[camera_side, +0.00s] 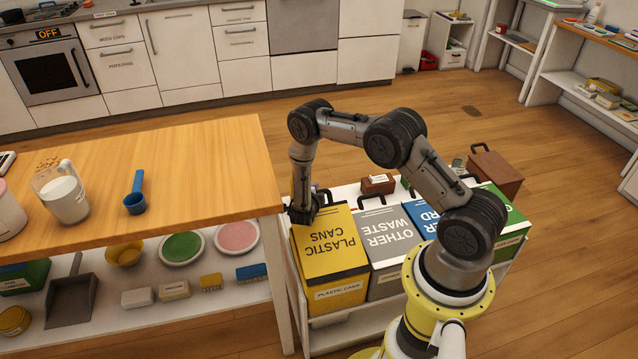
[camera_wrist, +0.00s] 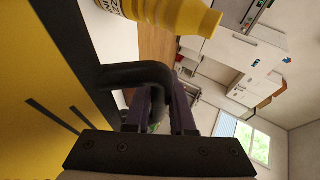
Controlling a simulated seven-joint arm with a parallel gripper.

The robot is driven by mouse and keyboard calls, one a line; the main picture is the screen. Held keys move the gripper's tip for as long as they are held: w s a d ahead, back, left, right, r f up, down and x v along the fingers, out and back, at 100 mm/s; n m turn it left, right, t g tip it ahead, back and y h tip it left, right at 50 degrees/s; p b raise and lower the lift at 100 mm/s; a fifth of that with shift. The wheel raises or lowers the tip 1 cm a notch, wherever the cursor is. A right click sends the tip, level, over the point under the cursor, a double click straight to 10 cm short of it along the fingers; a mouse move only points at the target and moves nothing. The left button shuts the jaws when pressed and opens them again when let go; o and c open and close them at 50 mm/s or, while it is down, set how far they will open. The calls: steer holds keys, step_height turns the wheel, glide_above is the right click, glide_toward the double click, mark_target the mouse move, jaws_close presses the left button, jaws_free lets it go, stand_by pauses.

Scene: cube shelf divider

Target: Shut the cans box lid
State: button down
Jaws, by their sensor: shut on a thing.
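The cans box (camera_side: 335,289) is yellow and stands at the left end of a row of bins. Its yellow lid (camera_side: 331,244), marked "PLASTIC CANS", lies over the top and looks down or nearly down; I cannot tell if it is fully seated. My gripper (camera_side: 304,212) is at the lid's back left corner. In the wrist view my gripper (camera_wrist: 160,105) is shut on the black lid handle (camera_wrist: 135,75), with the yellow lid (camera_wrist: 40,100) on the left. The fingertips are partly hidden by the handle.
The grey "other waste" bin (camera_side: 384,237) and a blue bin (camera_side: 422,217) stand to the right. A wooden table (camera_side: 190,165) is close on the left, with a measuring cup (camera_side: 64,197) and a blue scoop (camera_side: 136,195). Open floor lies behind.

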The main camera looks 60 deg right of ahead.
steer(key=f+g+y, duration=0.1)
steer(key=f, duration=0.2)
steer(key=f+y, duration=0.1)
steer(key=f, duration=0.3)
steer(key=f+n+g+y, duration=0.1)
steer(key=f, duration=0.2)
steer(key=shift+s+d+f+g, duration=0.1)
steer(key=shift+s+f+g, duration=0.15)
steer(key=shift+s+g, duration=0.05)
steer(key=c, duration=1)
jaws_free()
steer(key=shift+c, duration=0.2)
steer(key=shift+r, duration=0.15)
steer(key=v, duration=0.5)
steer(key=shift+w+r, duration=0.3)
steer(key=r, duration=0.7)
steer(key=shift+w+d+r, duration=0.1)
steer(key=shift+w+d, duration=0.1)
steer(key=shift+w, duration=0.05)
